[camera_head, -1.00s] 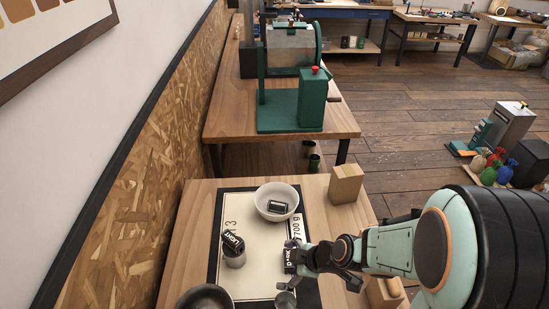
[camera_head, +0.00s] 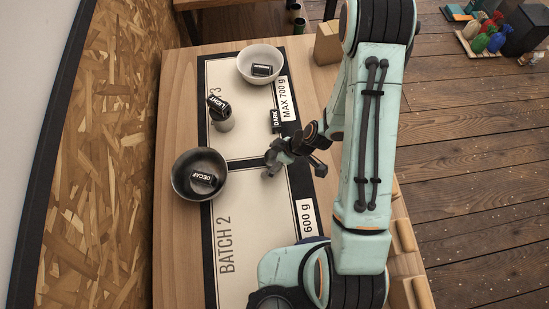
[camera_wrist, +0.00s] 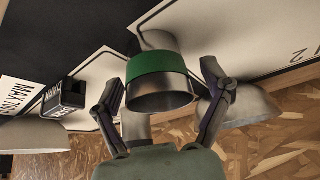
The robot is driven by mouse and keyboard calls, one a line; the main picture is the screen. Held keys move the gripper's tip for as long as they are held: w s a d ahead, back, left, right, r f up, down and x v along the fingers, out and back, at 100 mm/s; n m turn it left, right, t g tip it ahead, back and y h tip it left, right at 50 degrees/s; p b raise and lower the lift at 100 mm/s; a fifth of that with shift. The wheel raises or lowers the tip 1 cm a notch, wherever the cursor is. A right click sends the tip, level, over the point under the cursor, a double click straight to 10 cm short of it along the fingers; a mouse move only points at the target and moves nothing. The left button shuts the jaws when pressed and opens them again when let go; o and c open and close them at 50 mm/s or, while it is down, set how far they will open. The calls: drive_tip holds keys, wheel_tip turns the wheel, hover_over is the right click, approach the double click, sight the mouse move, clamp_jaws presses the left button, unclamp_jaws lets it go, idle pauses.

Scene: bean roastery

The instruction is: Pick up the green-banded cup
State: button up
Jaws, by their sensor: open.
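The green-banded cup (camera_wrist: 158,82) is a grey metal cup with a wide green band, in the middle of the wrist view. My gripper (camera_wrist: 165,98) is open, with one finger on each side of the cup. I cannot tell whether either finger touches it. In the head view my gripper (camera_head: 276,156) is low over the mat, and what seems to be the grey cup (camera_head: 271,168) shows beside its fingers. The green band cannot be made out there.
A dark bowl (camera_head: 178,178) with a DECAF block stands left of my gripper. A grey cup (camera_head: 225,124) holds a LIGHT block. A DARK block (camera_head: 276,121) lies close above my gripper. A white bowl (camera_head: 244,62) and wooden block (camera_head: 328,45) stand farther back. The BATCH 2 area (camera_head: 250,220) is mostly clear.

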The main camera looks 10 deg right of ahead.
drive_tip(key=c, duration=1.1)
drive_tip(key=shift+o, duration=0.2)
